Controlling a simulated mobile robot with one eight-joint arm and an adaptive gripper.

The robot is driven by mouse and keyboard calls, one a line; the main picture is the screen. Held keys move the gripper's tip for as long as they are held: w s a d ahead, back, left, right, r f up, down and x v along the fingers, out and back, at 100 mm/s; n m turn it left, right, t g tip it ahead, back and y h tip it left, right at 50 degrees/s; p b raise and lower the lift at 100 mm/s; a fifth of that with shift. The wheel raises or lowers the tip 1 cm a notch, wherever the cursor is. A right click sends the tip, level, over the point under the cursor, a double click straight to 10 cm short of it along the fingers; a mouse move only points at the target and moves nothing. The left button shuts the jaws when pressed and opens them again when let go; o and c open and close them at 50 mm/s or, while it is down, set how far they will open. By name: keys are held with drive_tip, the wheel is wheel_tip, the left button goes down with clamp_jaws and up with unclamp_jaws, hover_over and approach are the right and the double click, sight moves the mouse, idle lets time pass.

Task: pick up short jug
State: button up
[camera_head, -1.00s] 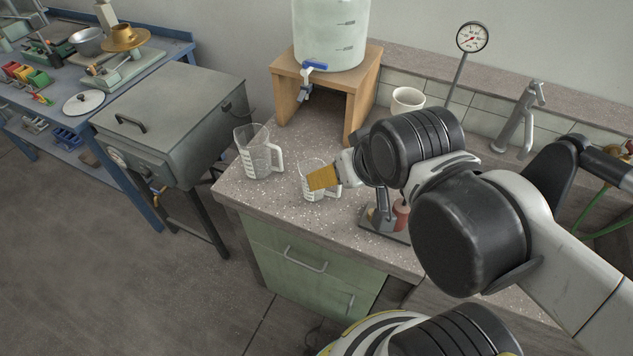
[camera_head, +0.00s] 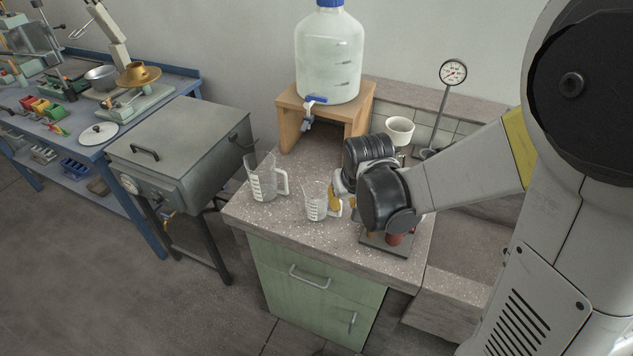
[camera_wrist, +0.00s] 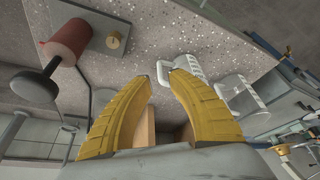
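The short jug (camera_head: 316,204) is a clear measuring jug with white markings, upright on the speckled bench top, its handle on the right. A taller clear jug (camera_head: 264,182) stands to its left. My gripper (camera_head: 336,197) has yellow fingers and is beside the short jug's right side, partly hidden by my arm. The short jug (camera_wrist: 188,66) shows just beyond the right fingertip, and the taller jug (camera_wrist: 243,95) is farther right. Contact with the short jug cannot be told.
A small stand with a red part (camera_head: 394,239) is right of the short jug, close under my arm. A wooden stand (camera_head: 289,125) with a large water bottle (camera_head: 329,60) and a white mug (camera_head: 399,130) are behind. The bench's front edge is near.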

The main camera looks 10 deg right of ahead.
drive_tip(key=b, duration=0.2)
hover_over(339, 214)
drive_tip(key=s, duration=0.2)
wheel_tip(339, 214, down, 5)
drive_tip(key=shift+r, duration=0.2)
drive_tip(key=b+x, duration=0.1)
drive_tip(key=x, duration=0.1)
drive_tip(key=b+x, duration=0.2)
drive_tip(key=x, duration=0.1)
drive_tip(key=shift+w+d, duration=0.1)
drive_tip(key=shift+w, duration=0.25)
drive_tip(key=shift+r, duration=0.1)
clamp_jaws()
